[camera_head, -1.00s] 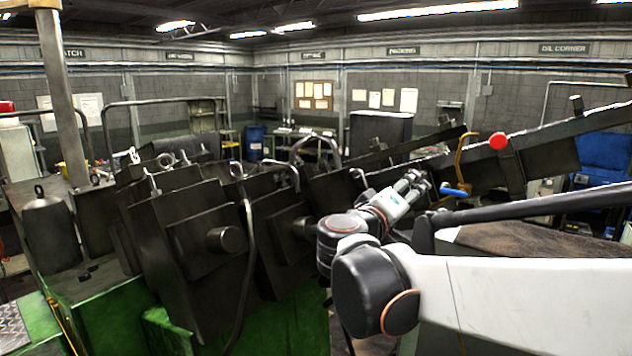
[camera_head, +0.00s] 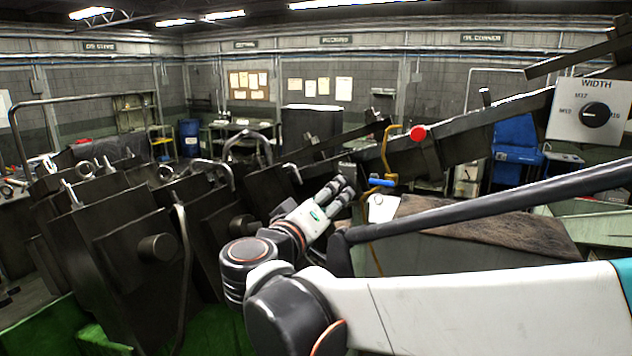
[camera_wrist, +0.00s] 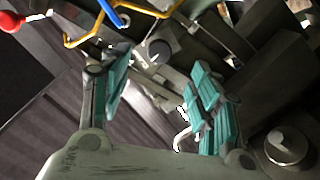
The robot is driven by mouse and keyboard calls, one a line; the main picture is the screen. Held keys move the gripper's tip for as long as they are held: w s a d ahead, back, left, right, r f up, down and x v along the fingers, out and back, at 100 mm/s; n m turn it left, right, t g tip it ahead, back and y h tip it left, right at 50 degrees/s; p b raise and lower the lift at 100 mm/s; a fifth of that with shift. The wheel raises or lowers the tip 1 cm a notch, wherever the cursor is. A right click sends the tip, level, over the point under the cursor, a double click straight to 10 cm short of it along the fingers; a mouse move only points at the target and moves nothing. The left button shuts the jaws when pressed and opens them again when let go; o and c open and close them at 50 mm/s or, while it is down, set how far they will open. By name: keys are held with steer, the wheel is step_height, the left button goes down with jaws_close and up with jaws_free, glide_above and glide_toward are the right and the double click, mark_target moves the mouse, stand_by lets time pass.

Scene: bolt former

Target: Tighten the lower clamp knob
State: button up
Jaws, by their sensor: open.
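My gripper (camera_head: 342,187) is at the end of the outstretched arm, beside the dark machine in the head view. In the wrist view my gripper (camera_wrist: 158,88) is open, its teal-padded fingers apart with nothing between them. A dark round knob-like part (camera_wrist: 160,48) shows beyond the fingers. A grey round knob-like part (camera_wrist: 288,146) lies at lower right, outside the fingers. I cannot tell which, if either, is the lower clamp knob. In the head view no clamp knob is clear near the gripper, which partly hides that area.
A red ball (camera_head: 417,133) and a blue handle (camera_head: 382,182) on a yellow bent rod stand close beyond the gripper. A long dark inclined rail (camera_head: 480,122) runs up to the right. A WIDTH dial (camera_head: 596,115) is at far right. Dark machine blocks (camera_head: 125,250) crowd the left.

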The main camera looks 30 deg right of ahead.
steer(key=w+d+m, duration=0.5)
steer(key=d+m, duration=0.1)
steer(key=m, duration=0.3)
steer(key=shift+d+b, duration=0.2)
steer(key=shift+b, duration=0.1)
steer(key=shift+w, duration=0.1)
